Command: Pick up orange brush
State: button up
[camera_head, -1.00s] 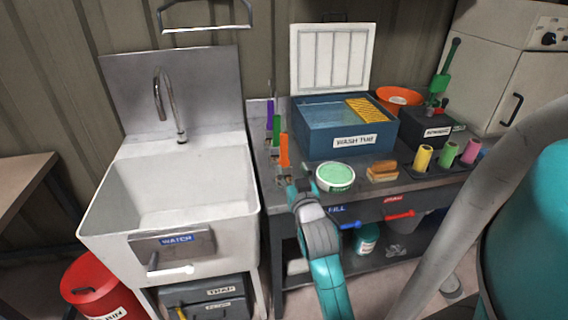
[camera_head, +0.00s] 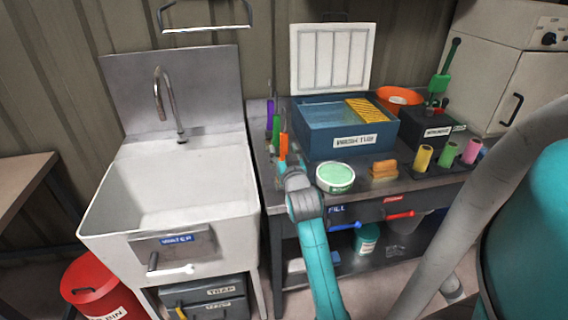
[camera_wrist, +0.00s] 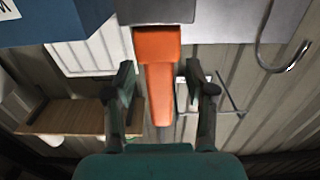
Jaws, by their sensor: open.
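The orange brush (camera_head: 283,147) stands upright at the front left of the bench, nearest in a row with a green brush (camera_head: 276,127) and a purple brush (camera_head: 270,112). My gripper (camera_head: 288,160) is right at the orange brush in the head view and hides its lower part. In the wrist view, the orange handle (camera_wrist: 160,85) lies between the two open fingers of my gripper (camera_wrist: 160,95), with a gap on each side. The fingers do not appear to touch it.
A blue wash tub (camera_head: 318,138) with a raised white lid (camera_head: 332,60) stands behind. A green-topped round tin (camera_head: 335,177) and a sponge (camera_head: 384,169) lie to the right. A white sink (camera_head: 170,190) with a tap (camera_head: 160,95) is close on the left.

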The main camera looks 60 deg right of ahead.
jog(key=shift+c, duration=0.2)
grip_shut()
